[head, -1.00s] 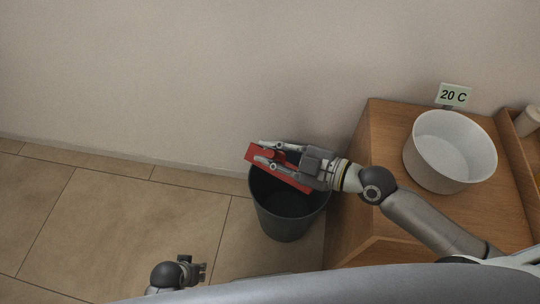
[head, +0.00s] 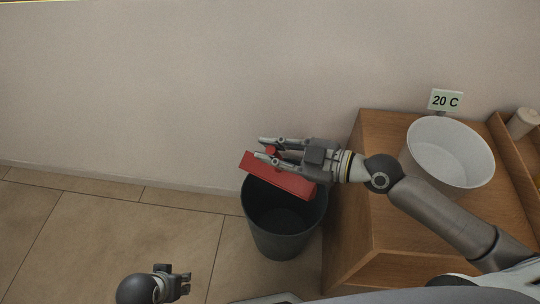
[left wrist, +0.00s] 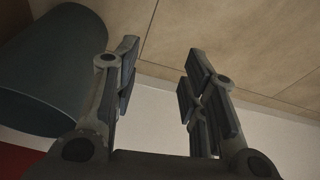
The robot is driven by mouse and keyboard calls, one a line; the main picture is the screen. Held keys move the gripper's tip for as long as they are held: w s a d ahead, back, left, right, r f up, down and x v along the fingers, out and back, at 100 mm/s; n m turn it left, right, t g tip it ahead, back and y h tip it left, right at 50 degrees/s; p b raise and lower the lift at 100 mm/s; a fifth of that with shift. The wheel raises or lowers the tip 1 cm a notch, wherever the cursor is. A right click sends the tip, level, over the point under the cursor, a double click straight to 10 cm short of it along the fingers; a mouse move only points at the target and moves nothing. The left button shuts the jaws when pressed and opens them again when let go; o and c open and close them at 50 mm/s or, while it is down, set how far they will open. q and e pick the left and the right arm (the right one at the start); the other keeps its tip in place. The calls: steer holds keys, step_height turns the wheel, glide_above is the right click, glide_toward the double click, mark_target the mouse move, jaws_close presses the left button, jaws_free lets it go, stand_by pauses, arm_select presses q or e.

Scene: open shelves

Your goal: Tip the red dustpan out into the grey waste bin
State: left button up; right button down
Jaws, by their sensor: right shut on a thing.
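The red dustpan (head: 288,182) is above the back part of the rim of the grey waste bin (head: 285,237), with a broad flat red face showing. My right gripper (head: 266,149) is shut on the dustpan, on a red part between its fingers. Whether anything lies in the dustpan is hidden. The bin stands upright on the floor and its dark inside shows no clear contents. My left gripper (head: 187,282) is low, left of the bin. In the left wrist view it is open and empty (left wrist: 162,60), with the bin (left wrist: 50,65) at the upper left.
A wooden cabinet (head: 385,225) stands close to the right of the bin. A white tub (head: 450,155) and a "20 C" sign (head: 445,100) are on it. The wall is behind the bin. The tiled floor (head: 100,240) to the left is clear.

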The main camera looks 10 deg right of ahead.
steer(key=shift+w+d+r+b, duration=0.35)
steer(key=shift+w+d+b, duration=0.05)
steer(key=shift+w, duration=0.05)
arm_select(q)
step_height(320, 180, down, 8)
steer(key=s+p, duration=0.1)
steer(key=p, duration=0.2)
arm_select(e)
steer(key=shift+w+d+r+m+b, duration=0.1)
steer(key=shift+w+d+m+b, duration=0.35)
steer(key=shift+w+d, duration=0.25)
arm_select(q)
steer(key=shift+w+r, duration=0.25)
steer(key=shift+r, duration=1.1)
steer(key=shift+w+r, duration=0.2)
steer(key=shift+r, duration=1.15)
arm_select(e)
steer(key=shift+w+d+r+m+y, duration=0.2)
steer(key=shift+w+d, duration=0.1)
steer(key=shift+w, duration=0.1)
steer(key=shift+w+d+r+m+y, duration=0.1)
steer(key=shift+w+d+m, duration=0.05)
steer(key=shift+w+d, duration=0.15)
arm_select(q)
steer(key=shift+f, duration=0.1)
